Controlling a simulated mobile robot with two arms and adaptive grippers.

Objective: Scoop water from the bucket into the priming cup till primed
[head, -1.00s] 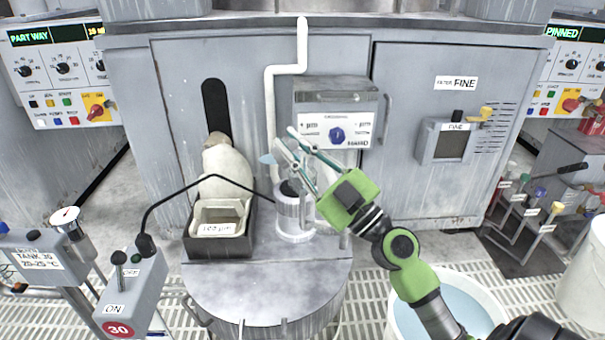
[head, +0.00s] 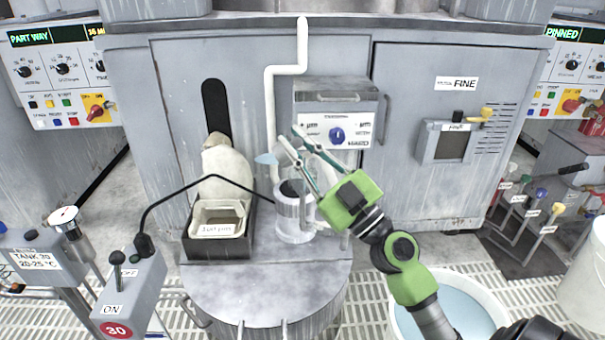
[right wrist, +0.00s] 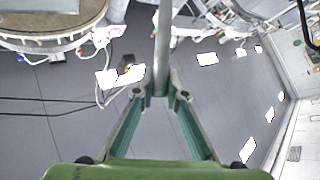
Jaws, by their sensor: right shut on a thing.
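The white bucket (head: 493,300) of pale blue water stands at the lower right, partly behind my right arm. My right gripper (head: 289,136) is over the round stand, in front of the machine. It is shut on a thin grey rod (right wrist: 163,50), seen in the right wrist view and probably the scoop's handle. A pale blue oval (head: 266,158) shows left of the fingertips; I cannot tell whether it is the scoop's bowl. A pale cylinder (head: 292,222) with a dark mouth stands below the gripper, possibly the priming cup or pump. My left gripper is out of view.
A white pipe (head: 302,45) runs down the machine front to the cylinder. A black tray (head: 205,247) with a pale container stands left on the round stand (head: 255,290). The stand's front is clear.

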